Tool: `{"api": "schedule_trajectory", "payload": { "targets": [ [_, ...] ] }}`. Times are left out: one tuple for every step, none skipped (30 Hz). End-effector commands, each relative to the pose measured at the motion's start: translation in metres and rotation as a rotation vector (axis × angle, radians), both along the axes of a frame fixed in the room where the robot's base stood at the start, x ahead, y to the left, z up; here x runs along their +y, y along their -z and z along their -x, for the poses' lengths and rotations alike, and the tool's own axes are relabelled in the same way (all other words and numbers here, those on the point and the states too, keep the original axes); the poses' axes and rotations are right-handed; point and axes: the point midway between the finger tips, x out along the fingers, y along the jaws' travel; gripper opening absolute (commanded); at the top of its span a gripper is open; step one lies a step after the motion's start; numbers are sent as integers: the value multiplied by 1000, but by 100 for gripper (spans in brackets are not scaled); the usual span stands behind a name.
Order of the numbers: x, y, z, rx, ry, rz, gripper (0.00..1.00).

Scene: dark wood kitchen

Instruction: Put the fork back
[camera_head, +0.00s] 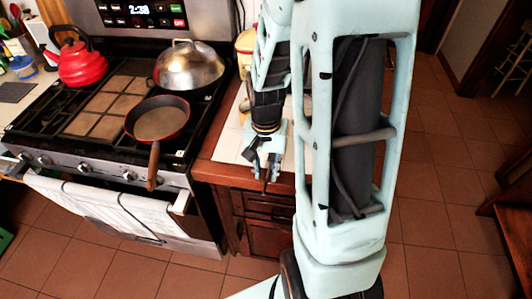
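My gripper (267,181) is at the front edge of the wooden counter (213,172), right of the stove, and points down. Its fingers are small and dark here, and I cannot tell whether they are open or shut or hold anything. I cannot make out a fork anywhere in this view. Below the gripper is a dark wood cabinet with a drawer front (268,206); I see no drawer clearly pulled out. My own arm hides the counter and cabinet to the right.
The stove (30,135) carries a red kettle (82,62), a domed metal lid (188,66) and a pan (160,121) whose handle sticks out over the front. A white towel (95,212) hangs on the oven door. The tiled floor (435,225) at right is clear.

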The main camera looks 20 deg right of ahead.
Motion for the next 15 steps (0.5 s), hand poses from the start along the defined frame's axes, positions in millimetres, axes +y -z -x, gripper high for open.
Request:
{"api": "schedule_trajectory", "payload": {
  "targets": [
    [0,-13,-2,-7,0,2,23],
    [0,-18,-2,-7,0,1,23],
    [0,-26,-2,-7,0,1,23],
    [0,-32,-2,-7,0,1,23],
    [0,-38,-2,-7,1,1,23],
    [0,-45,-2,-7,1,1,23],
    [0,-50,-2,-7,1,1,23],
    [0,-55,-1,-4,1,1,23],
    [0,-61,-2,-6,1,0,23],
    [0,-66,-2,-5,1,1,23],
    [0,-69,-2,-5,1,1,23],
    [0,-74,-1,-4,1,0,23],
    [0,-76,-1,-4,1,0,23],
    [0,-78,-1,-4,1,0,23],
    [0,-81,0,-1,1,0,23]
  ]
}}
